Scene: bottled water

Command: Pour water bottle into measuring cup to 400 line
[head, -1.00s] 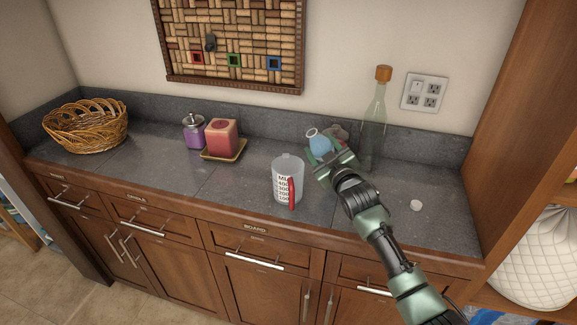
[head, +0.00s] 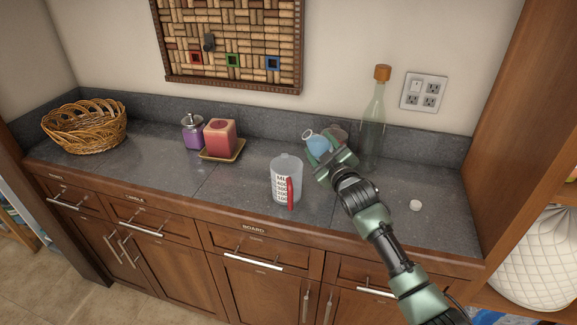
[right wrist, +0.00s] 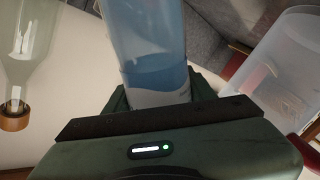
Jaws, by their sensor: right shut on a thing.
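The measuring cup (head: 281,172) stands upright on the counter, clear with a printed scale and a red handle at the front. I cannot make out any water level in it. My right gripper (head: 325,158) is shut on the blue-tinted water bottle (head: 318,145), behind and to the right of the cup. The bottle is tilted, its open mouth pointing up and left in the head view; most of its body is hidden by the gripper. In the right wrist view the bottle (right wrist: 148,45) rises from the jaws, with the cup (right wrist: 283,72) at right. My left gripper is out of view.
A tall corked glass bottle (head: 373,125) stands close behind my right gripper. A small white cap (head: 415,205) lies on the counter to the right. A red candle (head: 220,138), a purple jar (head: 193,132) and a wicker basket (head: 85,128) stand left. Counter between candle and cup is clear.

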